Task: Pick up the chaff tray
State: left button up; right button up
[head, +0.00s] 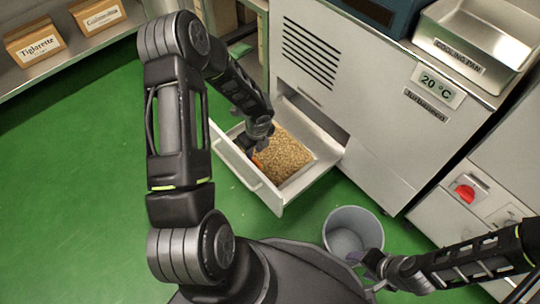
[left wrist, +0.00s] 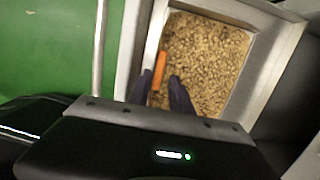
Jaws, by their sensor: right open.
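The chaff tray (head: 315,172) is a shallow light metal tray filled with tan bits, sitting in the pulled-out drawer at the machine's base. In the left wrist view its rim (left wrist: 240,80) frames the tan bits. An orange strip (head: 258,161) lies along its left side and also shows in the left wrist view (left wrist: 158,70). My left gripper (head: 253,148) reaches down at that strip; its two fingers (left wrist: 166,85) stand apart, and contact is unclear. My right gripper (head: 370,264) is open at the grey bucket, away from the tray.
The grey bucket (head: 350,228) stands on the green floor right of the drawer. The drawer front (head: 243,168) rises left of the tray. The machine (head: 385,110) stands behind. A shelf (head: 75,52) with labelled boxes is upper left; floor between is clear.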

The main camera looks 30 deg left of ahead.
aim_at(254, 159)
pick_arm(q)
notch_tip(254, 159, down, 4)
jog(key=shift+a+f+b, duration=0.15)
jog(key=shift+b, duration=0.95)
jog(key=shift+f, duration=0.35)
jog(key=shift+c, duration=0.3)
grip_shut()
jog(key=shift+r, duration=0.1)
